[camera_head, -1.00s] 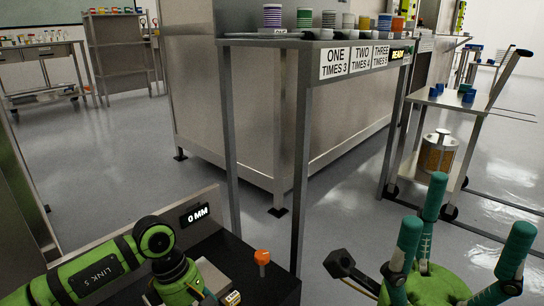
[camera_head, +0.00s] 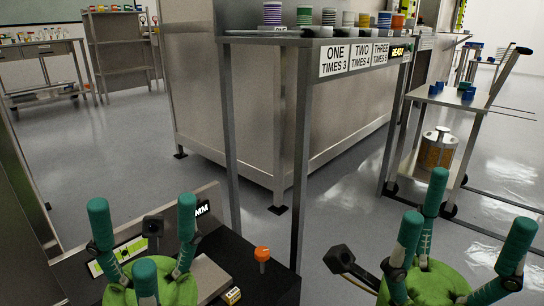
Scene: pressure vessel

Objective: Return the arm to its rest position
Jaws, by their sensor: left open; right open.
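My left gripper (camera_head: 150,250) is at the lower left, its teal fingers spread and pointing up, with nothing between them. My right gripper (camera_head: 452,235) is at the lower right, also with teal fingers spread and empty. The two grippers are well apart. The arm links behind them are mostly out of view.
A black bench (camera_head: 262,288) with an orange knob (camera_head: 262,254) lies between the grippers. A metal table (camera_head: 299,190) with "ONE", "TWO" and "THREE" labels and several striped cups stands ahead. A cart (camera_head: 475,100) is at the right. Open floor lies beyond.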

